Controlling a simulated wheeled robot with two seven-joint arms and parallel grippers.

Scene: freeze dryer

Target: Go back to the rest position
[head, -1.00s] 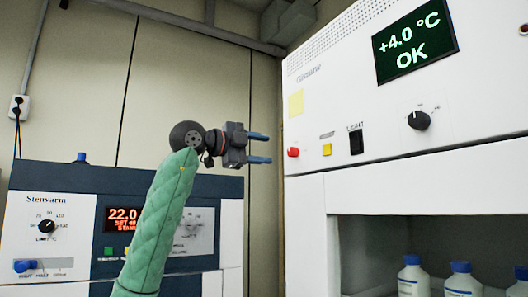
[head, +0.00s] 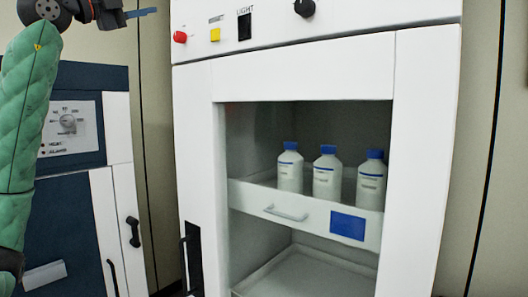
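My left gripper (head: 138,13) is at the top left of the head view, raised on my green-sleeved arm. One blue finger shows and the top of the gripper is cut off by the frame edge, so its opening cannot be judged. It is in the air left of the white cabinet (head: 420,160) and holds nothing that I can see. My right gripper is not in view. In the cabinet, three white bottles with blue caps, the left one (head: 290,172), the middle one (head: 327,178) and the right one (head: 371,187), stand upright in a drawer (head: 250,196).
A dark blue unit (head: 70,205) with a dial panel stands at the left, behind my arm. The cabinet's front panel has a red button (head: 180,37), a yellow button (head: 215,35) and a black knob (head: 304,8). A lower tray (head: 310,277) in the cabinet looks empty.

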